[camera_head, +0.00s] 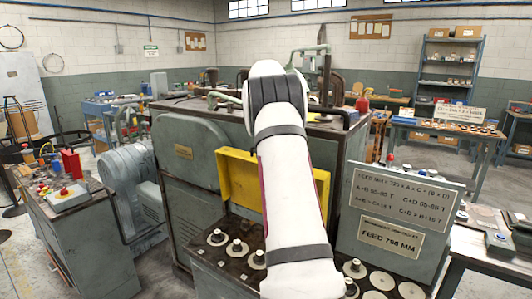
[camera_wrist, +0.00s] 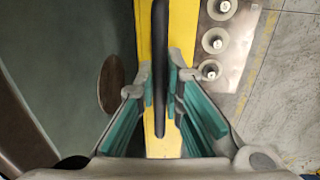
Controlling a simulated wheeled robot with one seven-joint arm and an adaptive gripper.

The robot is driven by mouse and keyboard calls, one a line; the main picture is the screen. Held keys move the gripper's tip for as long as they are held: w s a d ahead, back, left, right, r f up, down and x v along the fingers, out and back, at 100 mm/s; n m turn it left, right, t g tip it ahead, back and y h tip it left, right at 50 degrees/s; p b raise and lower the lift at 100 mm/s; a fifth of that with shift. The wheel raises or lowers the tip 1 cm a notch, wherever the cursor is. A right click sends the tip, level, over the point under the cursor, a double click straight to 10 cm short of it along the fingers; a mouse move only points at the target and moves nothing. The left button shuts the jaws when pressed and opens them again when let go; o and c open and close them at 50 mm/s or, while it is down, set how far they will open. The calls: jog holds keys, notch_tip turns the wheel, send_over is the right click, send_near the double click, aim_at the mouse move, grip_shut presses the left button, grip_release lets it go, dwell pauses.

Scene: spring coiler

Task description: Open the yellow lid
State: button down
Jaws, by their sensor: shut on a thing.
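The yellow lid (camera_head: 237,176) is on the front of the grey machine in the head view, seen as a yellow panel with its middle hidden behind my white arm. In the wrist view the yellow lid (camera_wrist: 183,32) runs as a strip up the picture, with a dark bar handle (camera_wrist: 159,45) along it. My gripper (camera_wrist: 160,92) has its teal-padded fingers on both sides of the handle, shut on it. In the head view my gripper is hidden behind the arm.
The machine body (camera_head: 188,150) stands around the lid. Below it is a bench with several round pale discs (camera_head: 237,246). A grey sign board (camera_head: 398,212) stands at the right, and a control console (camera_head: 70,200) at the left. Bare floor shows in the wrist view (camera_wrist: 290,100).

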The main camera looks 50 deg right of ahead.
jog(key=c, duration=1.7)
grip_release()
jog(key=shift+f, duration=0.1)
jog(key=shift+a+r, duration=0.3)
jog(key=shift+r, duration=1.7)
jog(key=shift+a+r, duration=0.3)
jog(key=shift+r, duration=1.65)
jog(key=shift+a+r, duration=0.3)
jog(key=shift+r, duration=1.7)
